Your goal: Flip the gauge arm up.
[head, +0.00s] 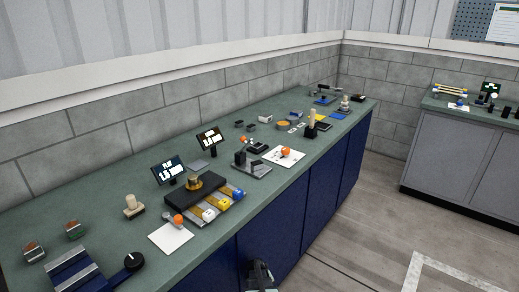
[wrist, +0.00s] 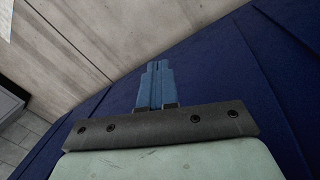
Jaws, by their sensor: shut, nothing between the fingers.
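I cannot tell for sure which thing is the gauge arm. A small device with a dark, roughly level bar (head: 323,88) stands at the far end of the green bench, but it is too small to make out. A dark block fixture (head: 250,165) with upright parts stands mid-bench. My gripper (head: 259,280) shows at the bottom edge of the head view, in front of the blue cabinet and below the bench top, away from all the objects. In the wrist view its blue fingers (wrist: 154,85) are together with nothing between them.
Open floor lies right.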

